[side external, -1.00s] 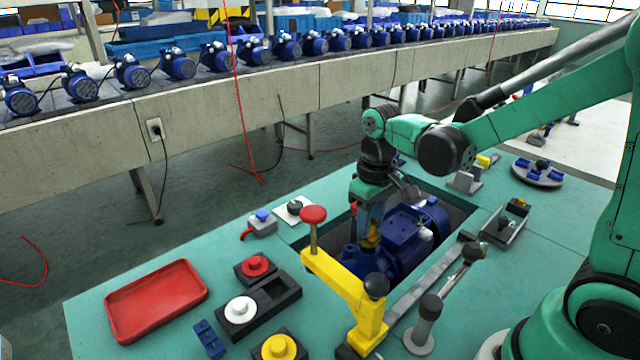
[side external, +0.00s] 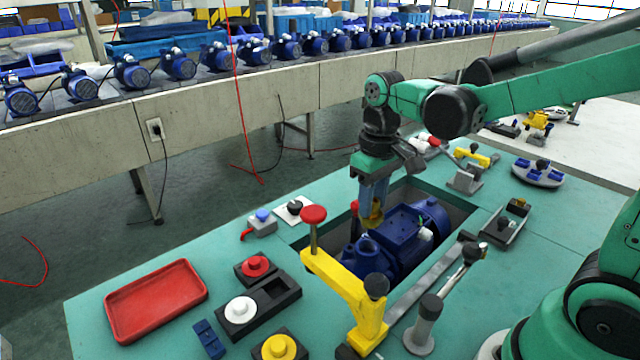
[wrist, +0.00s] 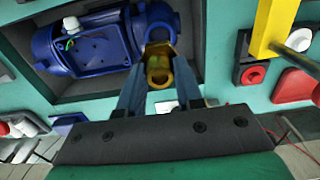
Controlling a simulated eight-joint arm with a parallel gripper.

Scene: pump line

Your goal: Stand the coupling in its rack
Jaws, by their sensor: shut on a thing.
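The coupling, a short brass-yellow hollow piece, shows in the side view (side external: 373,216) and in the wrist view (wrist: 158,70). My gripper (side external: 372,207) is shut on it, with a finger on each side in the wrist view (wrist: 158,82). It holds the coupling above the blue pump (side external: 405,233), near the pump's round port end. In the wrist view the pump (wrist: 95,42) lies just beyond the coupling. A black block with an open slot (side external: 278,289) and a white knob stands left of the pump; I cannot tell whether it is the rack.
A yellow clamp arm (side external: 340,285) with a red knob (side external: 313,214) stands close in front of the pump recess. A grey lever (side external: 425,320) is at its right. A red tray (side external: 156,300) lies at the left.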

